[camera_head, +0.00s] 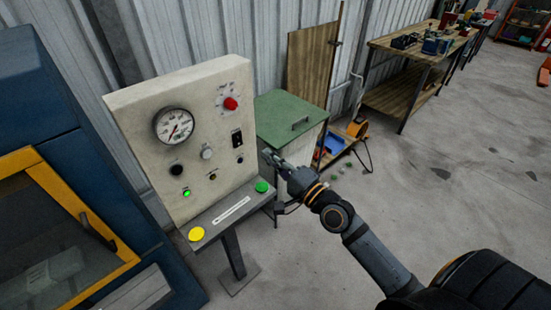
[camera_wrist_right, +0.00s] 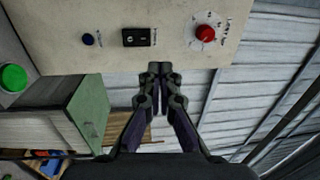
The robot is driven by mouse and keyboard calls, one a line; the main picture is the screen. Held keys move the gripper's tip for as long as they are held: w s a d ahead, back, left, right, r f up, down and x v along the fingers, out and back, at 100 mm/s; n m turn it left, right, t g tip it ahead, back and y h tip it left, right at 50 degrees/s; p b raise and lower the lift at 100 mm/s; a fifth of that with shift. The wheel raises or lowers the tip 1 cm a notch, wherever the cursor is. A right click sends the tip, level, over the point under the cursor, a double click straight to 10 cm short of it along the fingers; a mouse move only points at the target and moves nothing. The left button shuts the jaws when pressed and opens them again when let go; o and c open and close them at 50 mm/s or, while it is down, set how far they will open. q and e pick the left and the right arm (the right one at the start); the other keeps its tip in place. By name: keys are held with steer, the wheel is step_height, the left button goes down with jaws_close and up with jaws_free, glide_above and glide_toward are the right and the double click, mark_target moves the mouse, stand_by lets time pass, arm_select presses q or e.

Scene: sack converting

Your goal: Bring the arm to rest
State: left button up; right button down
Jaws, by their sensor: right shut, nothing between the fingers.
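My right gripper (camera_head: 272,158) is at the right edge of the control panel (camera_head: 155,100) in the head view, above the panel's lower shelf. It is shut and empty, and its closed fingers (camera_wrist_right: 153,75) also show in the right wrist view, pointing toward the panel's edge. I cannot tell whether the fingertips touch the panel. The right arm (camera_head: 375,252) reaches in from the lower right. The panel has a gauge (camera_head: 174,126), a red knob (camera_head: 230,104), a lit green lamp (camera_head: 187,192), a green button (camera_head: 262,186) and a yellow button (camera_head: 196,234). My left gripper is not in view.
A green-topped cabinet (camera_head: 289,118) stands just behind the gripper. A blue machine with a yellow-framed door (camera_head: 48,158) is at the left. A workbench with tools (camera_head: 420,60) stands at the back right. The concrete floor (camera_head: 455,165) at the right is mostly clear.

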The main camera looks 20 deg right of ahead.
steer(key=s+d+f+n+g+h, duration=0.2)
steer(key=s+d+f, duration=0.15)
steer(key=f, duration=0.95)
steer(key=s+d+f+n+g+h, duration=0.1)
steer(key=s+d+f+g+h, duration=0.3)
steer(key=f, duration=0.8)
steer(key=d+f+n+g, duration=0.15)
steer(key=d+f, duration=0.35)
steer(key=f, duration=0.8)
steer(key=s+f+n+g+h, duration=0.1)
steer(key=s+f+n+g, duration=0.4)
steer(key=s+f, duration=1.1)
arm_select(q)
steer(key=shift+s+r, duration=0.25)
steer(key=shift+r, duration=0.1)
arm_select(e)
steer(key=s+a+f+n+g, duration=0.2)
steer(key=s+f, duration=0.2)
steer(key=s, duration=0.5)
steer(key=s+a+f+n+g, duration=0.2)
steer(key=s+f+n, duration=0.1)
steer(key=s, duration=0.6)
steer(key=shift+s+f, duration=0.2)
steer(key=shift+f, duration=0.45)
